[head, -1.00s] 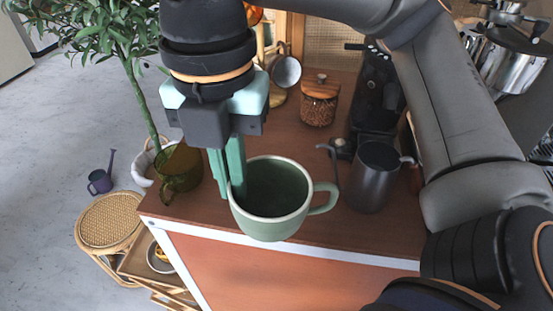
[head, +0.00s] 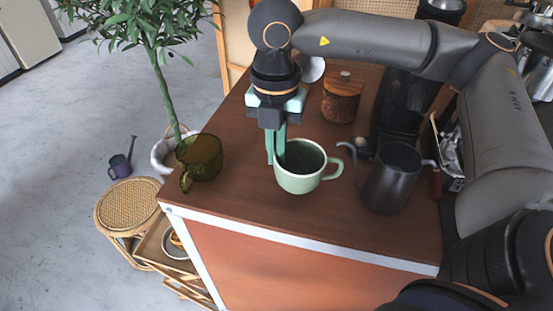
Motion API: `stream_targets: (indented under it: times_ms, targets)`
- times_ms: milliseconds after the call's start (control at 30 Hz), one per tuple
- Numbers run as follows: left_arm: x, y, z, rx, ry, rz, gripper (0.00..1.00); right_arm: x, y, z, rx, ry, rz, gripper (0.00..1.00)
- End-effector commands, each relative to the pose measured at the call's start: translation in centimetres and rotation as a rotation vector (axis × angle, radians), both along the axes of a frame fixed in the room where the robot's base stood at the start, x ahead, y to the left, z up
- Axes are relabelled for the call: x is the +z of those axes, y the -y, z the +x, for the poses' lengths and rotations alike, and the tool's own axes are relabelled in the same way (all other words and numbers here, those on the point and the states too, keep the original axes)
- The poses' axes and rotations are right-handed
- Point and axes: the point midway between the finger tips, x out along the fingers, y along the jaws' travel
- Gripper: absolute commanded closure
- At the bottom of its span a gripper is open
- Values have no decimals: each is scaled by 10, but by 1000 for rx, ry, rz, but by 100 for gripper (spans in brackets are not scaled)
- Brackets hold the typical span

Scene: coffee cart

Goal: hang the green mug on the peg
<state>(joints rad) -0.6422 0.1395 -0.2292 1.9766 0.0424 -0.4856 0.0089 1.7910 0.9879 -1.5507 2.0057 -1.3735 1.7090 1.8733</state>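The green mug (head: 300,182) is upright near the front left of the brown cart top (head: 240,196), its handle pointing right. My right gripper (head: 277,157) points down at the mug's left rim, with one finger outside the wall and one inside. It is shut on the rim. I cannot tell whether the mug's base touches the cart top. A pale mug (head: 312,69) shows behind my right arm. The peg cannot be made out; my arm covers much of that area. My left gripper is not in view.
An amber glass mug (head: 201,160) stands at the cart's left edge. A dark gooseneck kettle (head: 392,180) stands right of the green mug. A wooden-lidded jar (head: 341,98) and a dark machine (head: 400,105) are behind. The front strip of cart top is clear.

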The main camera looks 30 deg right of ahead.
Motion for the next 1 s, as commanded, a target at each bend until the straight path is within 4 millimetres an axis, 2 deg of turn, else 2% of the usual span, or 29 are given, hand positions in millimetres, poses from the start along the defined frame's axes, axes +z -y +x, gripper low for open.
stream_targets:
  times_ms: [33, 133, 467, 767, 1000]
  targets:
    - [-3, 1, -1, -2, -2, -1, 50, -11, 0, -1, 1, -5, 0, 100]
    - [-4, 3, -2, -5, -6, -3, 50, -22, 0, -2, 1, -3, 0, 100]
    - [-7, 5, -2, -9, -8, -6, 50, -26, -1, -1, 0, -1, 1, 100]
    - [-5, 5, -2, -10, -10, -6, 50, -25, -1, -2, 0, -2, 1, 66]
    - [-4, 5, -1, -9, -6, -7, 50, -25, -1, -1, 0, -1, 0, 66]
